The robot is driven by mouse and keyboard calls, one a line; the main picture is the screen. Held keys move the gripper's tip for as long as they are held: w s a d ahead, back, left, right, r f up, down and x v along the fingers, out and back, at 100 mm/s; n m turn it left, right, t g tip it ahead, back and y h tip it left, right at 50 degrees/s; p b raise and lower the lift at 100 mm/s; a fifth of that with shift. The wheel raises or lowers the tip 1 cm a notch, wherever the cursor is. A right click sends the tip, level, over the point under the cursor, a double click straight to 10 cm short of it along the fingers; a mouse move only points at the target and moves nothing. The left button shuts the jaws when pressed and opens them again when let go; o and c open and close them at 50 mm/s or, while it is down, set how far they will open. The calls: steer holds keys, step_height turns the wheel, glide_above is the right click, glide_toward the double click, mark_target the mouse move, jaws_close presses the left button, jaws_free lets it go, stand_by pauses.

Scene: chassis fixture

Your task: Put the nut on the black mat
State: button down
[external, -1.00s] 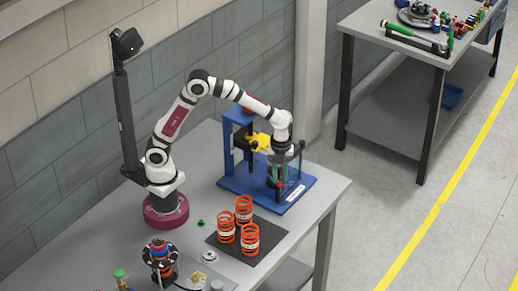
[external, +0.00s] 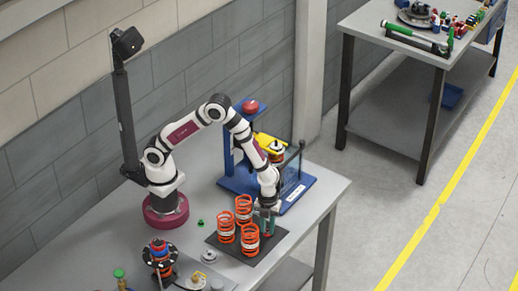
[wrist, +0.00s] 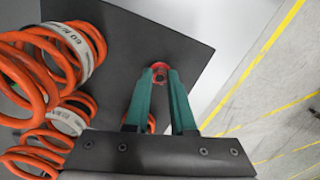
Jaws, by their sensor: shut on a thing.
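My gripper (wrist: 159,82) is shut on a small red nut (wrist: 159,67), held between the tips of its green fingers in the wrist view. The black mat (wrist: 125,35) lies below it, and the nut shows against the mat near one edge. In the external view my gripper (external: 265,228) is at the right part of the black mat (external: 276,240), beside the orange springs. I cannot tell whether the nut touches the mat. The fingers hide the nut in the external view.
Orange springs (external: 227,230) with white labels stand on the mat, close to my gripper on the left in the wrist view (wrist: 50,50). A blue fixture (external: 240,184) with a yellow part (external: 270,146) stands behind. The mat's right end is bare.

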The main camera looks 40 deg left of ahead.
mark_target(268, 231)
steer(key=shift+f, duration=0.1)
steer(key=c, duration=0.8)
jaws_free()
steer(key=shift+o, duration=0.2)
step_height(268, 231, up, 12)
steer(key=w+a+r+n, duration=0.5)
steer(key=w+a+n, duration=0.15)
steer(key=a, duration=0.25)
steer(key=w+a+r+n+y, duration=0.1)
steer(key=a+r+n, duration=0.1)
steer(key=a+n, duration=0.5)
steer(key=a+r+n, duration=0.2)
steer(key=a+n, duration=0.1)
steer(key=a, duration=0.8)
steer(key=s+a+n, duration=0.7)
steer(key=a+n, duration=0.3)
steer(key=a, duration=0.1)
steer(key=shift+s+a+n+y, duration=0.25)
steer(key=shift+s+n+y, duration=0.1)
steer(key=shift+y, duration=0.05)
